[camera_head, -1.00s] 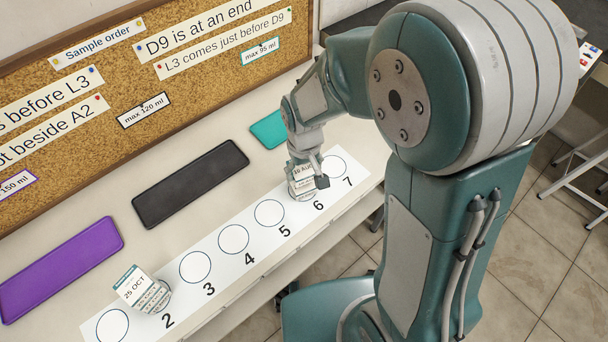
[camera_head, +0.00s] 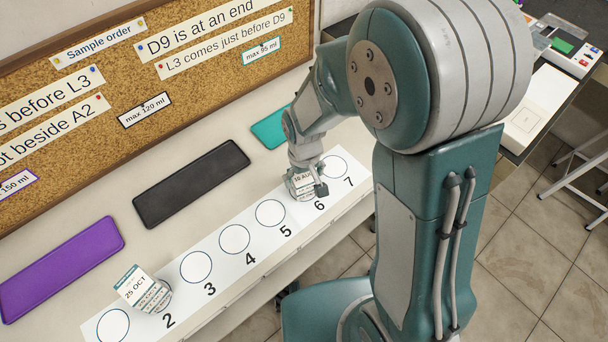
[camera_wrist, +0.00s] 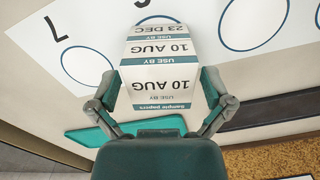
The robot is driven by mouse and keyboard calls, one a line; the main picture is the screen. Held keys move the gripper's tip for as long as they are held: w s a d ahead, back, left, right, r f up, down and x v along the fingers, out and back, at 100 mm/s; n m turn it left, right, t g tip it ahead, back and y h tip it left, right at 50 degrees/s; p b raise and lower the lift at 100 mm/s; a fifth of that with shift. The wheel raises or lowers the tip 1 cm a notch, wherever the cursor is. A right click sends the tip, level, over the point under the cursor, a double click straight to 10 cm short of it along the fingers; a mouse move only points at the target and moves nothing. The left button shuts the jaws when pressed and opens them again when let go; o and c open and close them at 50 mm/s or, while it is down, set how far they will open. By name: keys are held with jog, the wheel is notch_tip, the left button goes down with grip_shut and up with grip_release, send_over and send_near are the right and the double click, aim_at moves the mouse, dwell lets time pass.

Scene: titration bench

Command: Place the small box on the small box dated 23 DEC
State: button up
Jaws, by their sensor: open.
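My gripper (camera_head: 313,181) is at the strip's circle numbered 6, fingers pointing down. In the wrist view, the open gripper (camera_wrist: 161,100) has one finger on each side of a small white box dated 10 AUG (camera_wrist: 160,84). This box also shows in the head view (camera_head: 301,179). Just below it is a small box dated 23 DEC (camera_wrist: 161,30), mostly hidden. The upper box appears to rest on it. Whether the fingers touch the upper box cannot be told.
A box dated 25 OCT (camera_head: 135,285) tops a stack at circle 2. The numbered white strip (camera_head: 216,262) has several bare circles. Black (camera_head: 190,183), purple (camera_head: 62,268) and teal (camera_head: 270,129) mats lie behind it. A corkboard (camera_head: 95,125) with notes stands at the back.

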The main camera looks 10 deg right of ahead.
aim_at(305, 177)
notch_tip(305, 177, up, 12)
jog(key=shift+r, duration=0.2)
jog(key=s+d+r+m+t, duration=0.3)
jog(key=s+d+r+t, duration=0.2)
jog(key=s+d+r, duration=0.5)
jog(key=s+r, duration=0.1)
jog(key=s, duration=0.1)
jog(key=shift+s+d+r+m+t, duration=0.3)
jog(key=shift+s+d+r+m, duration=0.05)
jog(key=shift+d+m, duration=0.05)
